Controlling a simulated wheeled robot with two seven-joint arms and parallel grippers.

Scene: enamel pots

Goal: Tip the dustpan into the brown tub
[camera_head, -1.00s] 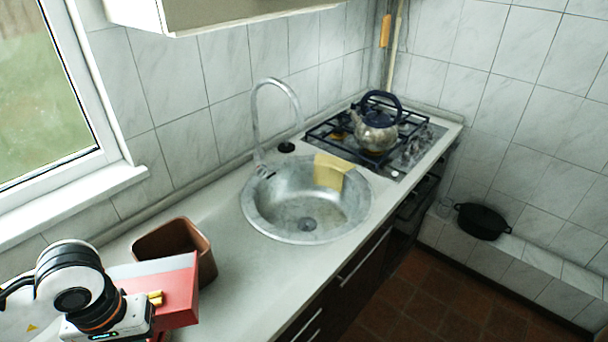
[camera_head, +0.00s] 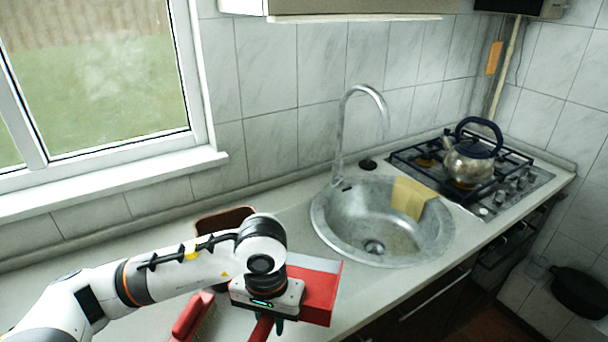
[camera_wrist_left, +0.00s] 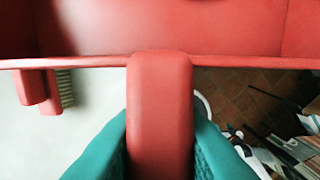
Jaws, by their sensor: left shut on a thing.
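A red dustpan (camera_head: 321,292) is held by its handle in my left gripper (camera_head: 264,322), above the counter's front part. In the left wrist view, teal fingers close on both sides of the red handle (camera_wrist_left: 160,115), with the pan's back edge (camera_wrist_left: 240,62) across the top. The pan's inside is mostly out of sight, so I cannot tell what lies in it. The brown tub (camera_head: 213,224) stands on the counter behind my left arm, which hides most of it. The pan is to the right of the tub and nearer me. My right gripper is out of view.
A red brush (camera_head: 190,318) lies on the counter left of the pan; it also shows in the left wrist view (camera_wrist_left: 52,92). A round steel sink (camera_head: 335,240) with a yellow cloth (camera_head: 410,197) is to the right. A kettle (camera_head: 470,160) stands on the hob.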

